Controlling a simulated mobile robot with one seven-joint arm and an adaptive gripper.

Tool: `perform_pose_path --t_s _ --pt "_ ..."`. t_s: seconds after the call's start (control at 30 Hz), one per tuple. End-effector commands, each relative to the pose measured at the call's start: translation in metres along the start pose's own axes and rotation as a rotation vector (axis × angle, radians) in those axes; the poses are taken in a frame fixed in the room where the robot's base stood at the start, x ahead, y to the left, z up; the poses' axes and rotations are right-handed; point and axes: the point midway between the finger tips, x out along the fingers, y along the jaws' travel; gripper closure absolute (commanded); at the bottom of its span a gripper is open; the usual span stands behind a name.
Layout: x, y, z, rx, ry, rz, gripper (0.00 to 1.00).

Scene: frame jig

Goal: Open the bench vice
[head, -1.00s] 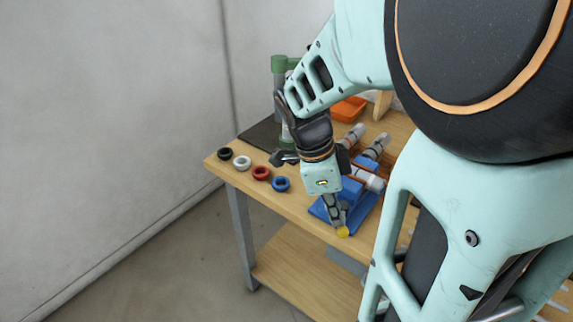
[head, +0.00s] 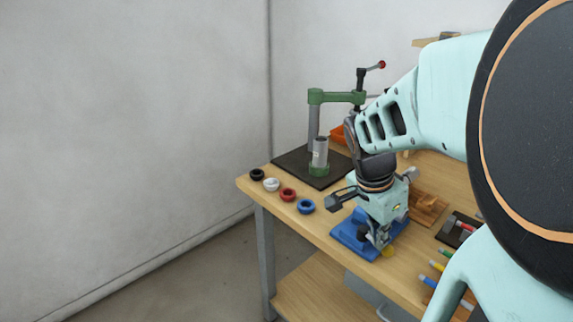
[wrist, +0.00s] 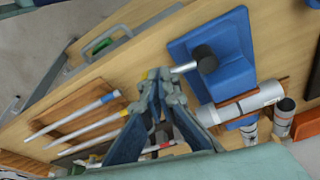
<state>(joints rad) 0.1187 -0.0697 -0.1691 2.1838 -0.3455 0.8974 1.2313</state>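The blue bench vice (head: 346,238) sits near the front edge of the wooden bench. In the wrist view its blue body (wrist: 240,72) has a black round hub and a grey handle bar (wrist: 184,68) with a yellow end. A grey cylinder (wrist: 262,95) with brown strips beside it lies across the blue jaws. My gripper (wrist: 159,77) has its fingertips brought together at the handle's yellow end and appears shut on the bar; the fingers hide part of it. In the head view my gripper (head: 377,242) covers much of the vice, with the yellow end (head: 388,251) at its tips.
Black, white, red and blue rings (head: 305,206) line the bench's left front. A green press (head: 335,97) stands on a dark mat behind them. Wooden holders with pen-like tools (wrist: 75,118) lie beside the vice. An orange bin (wrist: 306,124) is farther back.

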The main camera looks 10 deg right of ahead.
Motion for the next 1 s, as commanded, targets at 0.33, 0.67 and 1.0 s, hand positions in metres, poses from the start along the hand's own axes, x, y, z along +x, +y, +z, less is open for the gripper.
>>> perform_pose_path --t_s 0.33,0.67,1.0 --pt "0.0047 0.0047 -0.0067 0.004 -0.003 0.009 1.00" --pt "0.0054 0.0057 -0.0081 0.005 -0.004 0.011 1.00" --pt "0.0057 0.0063 -0.0079 0.005 -0.005 0.013 1.00"
